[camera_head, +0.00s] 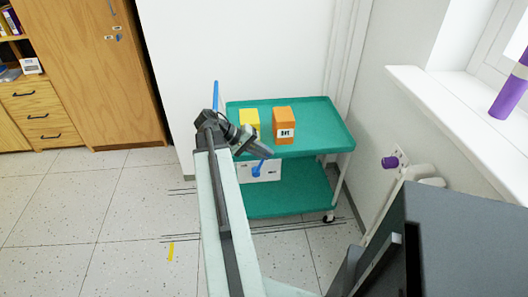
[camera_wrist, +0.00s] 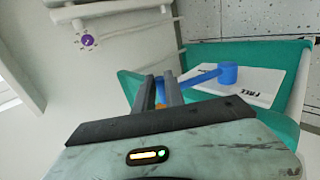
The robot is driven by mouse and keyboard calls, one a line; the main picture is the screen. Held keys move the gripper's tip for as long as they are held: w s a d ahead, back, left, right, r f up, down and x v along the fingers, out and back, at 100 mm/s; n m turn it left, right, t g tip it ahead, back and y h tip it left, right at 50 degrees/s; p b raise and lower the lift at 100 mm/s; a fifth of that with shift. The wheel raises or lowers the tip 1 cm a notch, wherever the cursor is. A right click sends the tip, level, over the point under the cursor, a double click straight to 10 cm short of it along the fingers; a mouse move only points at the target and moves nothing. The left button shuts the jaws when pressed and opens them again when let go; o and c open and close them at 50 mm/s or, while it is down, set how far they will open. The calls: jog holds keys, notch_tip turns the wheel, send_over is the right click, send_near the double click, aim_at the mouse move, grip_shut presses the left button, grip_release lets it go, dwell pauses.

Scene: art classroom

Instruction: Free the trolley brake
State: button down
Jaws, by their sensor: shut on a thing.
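The teal trolley (camera_head: 310,190) stands against the wall. Its blue brake lever (camera_head: 257,169) is on a white plate (camera_head: 272,174) at the trolley's front left. In the wrist view the lever (camera_wrist: 205,76) runs from a round blue hub towards my fingers, and lettering that seems to read "FREE" is on the plate (camera_wrist: 268,84), beyond the hub. My gripper (camera_head: 268,151) is shut on the lever's free end; it also shows in the wrist view (camera_wrist: 160,90). The fingers hide part of that end.
A yellow box (camera_head: 250,118) and an orange box (camera_head: 284,118) stand on the trolley's top shelf. A wall with a windowsill (camera_head: 450,125) and purple knob (camera_head: 389,162) is close on the right. Open floor (camera_head: 110,225) lies to the left, with wooden cabinets behind.

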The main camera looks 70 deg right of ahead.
jog(key=shift+d+r, duration=0.1)
jog(key=shift+d, duration=0.05)
jog(key=c, duration=1.4)
grip_release()
jog(key=shift+c, duration=0.2)
jog(key=p+v, duration=0.5)
jog(key=v, duration=0.2)
jog(key=shift+w+a+r, duration=0.15)
jog(key=shift+w+a, duration=0.05)
jog(key=shift+w, duration=0.15)
jog(key=shift+c, duration=0.3)
